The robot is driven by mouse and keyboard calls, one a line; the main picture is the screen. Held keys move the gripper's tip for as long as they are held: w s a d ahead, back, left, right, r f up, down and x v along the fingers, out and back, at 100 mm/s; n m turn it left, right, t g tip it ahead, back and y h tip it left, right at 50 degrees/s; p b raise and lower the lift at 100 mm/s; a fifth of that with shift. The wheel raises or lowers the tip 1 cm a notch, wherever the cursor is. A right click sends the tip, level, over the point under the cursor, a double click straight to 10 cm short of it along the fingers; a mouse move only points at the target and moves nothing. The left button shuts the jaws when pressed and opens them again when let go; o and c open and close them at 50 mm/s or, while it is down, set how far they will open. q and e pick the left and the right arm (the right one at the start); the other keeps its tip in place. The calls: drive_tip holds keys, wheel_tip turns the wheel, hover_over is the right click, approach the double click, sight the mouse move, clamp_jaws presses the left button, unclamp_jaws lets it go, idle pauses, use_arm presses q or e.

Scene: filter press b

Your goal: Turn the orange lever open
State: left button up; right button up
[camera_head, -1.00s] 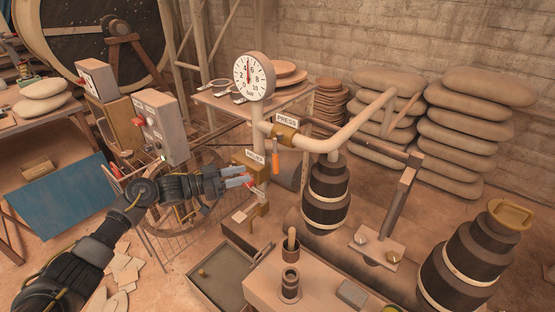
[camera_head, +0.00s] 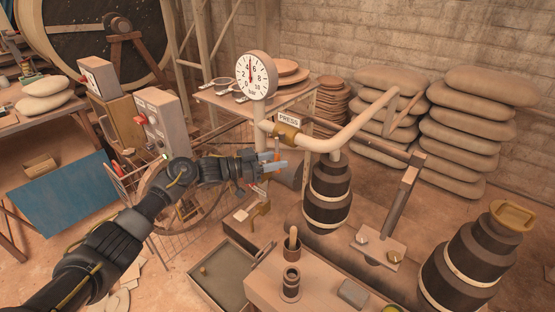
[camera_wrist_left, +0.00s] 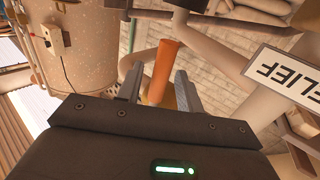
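The orange lever (camera_wrist_left: 161,68) hangs below the brass valve (camera_head: 285,134) by the PRESS sign (camera_head: 288,119). My left gripper (camera_head: 279,166) has reached the lever, and it hides most of the lever in the head view. In the left wrist view my left gripper (camera_wrist_left: 159,75) is open. The lever shows between its two fingers, with a gap on each side. I cannot tell how deep between the fingers it sits. My right gripper is in neither view.
A pressure gauge (camera_head: 257,75) stands on the pipe above the valve. The relief sign (camera_wrist_left: 285,75) is close on the right in the left wrist view. A thick pale pipe (camera_head: 352,127) runs right from the valve. A dark banded cylinder (camera_head: 327,195) stands right of the gripper.

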use_arm(q)
drive_tip(key=shift+w+d, duration=0.1)
drive_tip(key=shift+d, duration=0.25)
drive_tip(key=shift+c, duration=0.4)
clamp_jaws()
